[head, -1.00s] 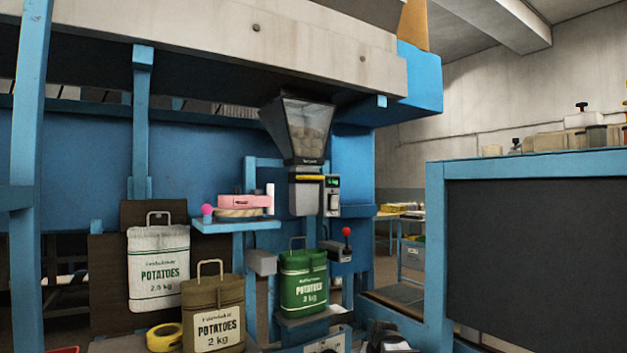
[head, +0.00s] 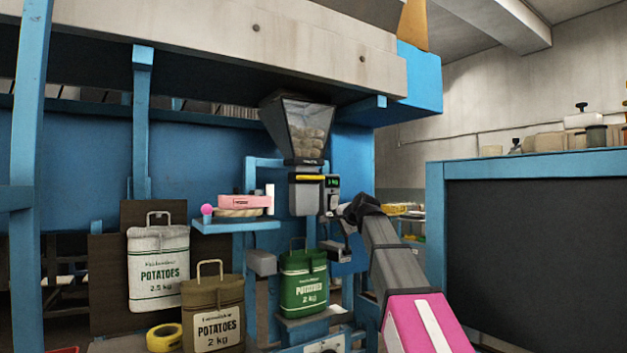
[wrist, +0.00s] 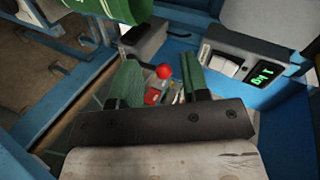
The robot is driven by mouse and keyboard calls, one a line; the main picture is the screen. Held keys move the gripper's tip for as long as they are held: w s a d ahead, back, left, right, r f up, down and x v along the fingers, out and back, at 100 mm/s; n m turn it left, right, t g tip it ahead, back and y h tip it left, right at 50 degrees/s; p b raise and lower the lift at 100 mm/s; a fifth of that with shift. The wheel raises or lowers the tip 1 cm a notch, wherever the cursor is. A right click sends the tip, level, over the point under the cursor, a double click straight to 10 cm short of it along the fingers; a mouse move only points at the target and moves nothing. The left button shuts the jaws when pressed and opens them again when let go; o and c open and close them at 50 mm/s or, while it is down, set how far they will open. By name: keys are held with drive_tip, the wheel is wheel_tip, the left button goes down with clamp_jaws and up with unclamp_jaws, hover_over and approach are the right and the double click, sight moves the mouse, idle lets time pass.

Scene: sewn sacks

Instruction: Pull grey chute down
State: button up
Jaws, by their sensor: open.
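The grey chute (head: 306,196) hangs under the dark hopper, with a yellow strip across its upper part. In the wrist view a grey body at the upper right looks like the chute (wrist: 268,22). My gripper (wrist: 158,78) is open and empty, its two green-padded fingers apart. A red ball knob (wrist: 163,72) shows between the fingertips in the picture; I cannot tell its distance from them. In the head view my arm reaches up from the lower right to just right of the chute, and my fingertips are hard to make out there. I see no contact with the chute.
A green potato sack (head: 304,280) stands below the chute. The hopper (head: 300,125) holds potatoes. A scale display (wrist: 263,75) sits beside the chute. A blue-framed dark panel (head: 535,250) stands right of my arm.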

sight(315, 177)
wheel_tip(315, 177, up, 19)
drive_tip(key=s+a+m+t+y, duration=0.2)
drive_tip(key=s+a, duration=0.1)
drive_tip(key=x, duration=1.1)
drive_tip(key=shift+d+r, duration=0.1)
drive_tip(key=shift+r, duration=0.1)
clamp_jaws()
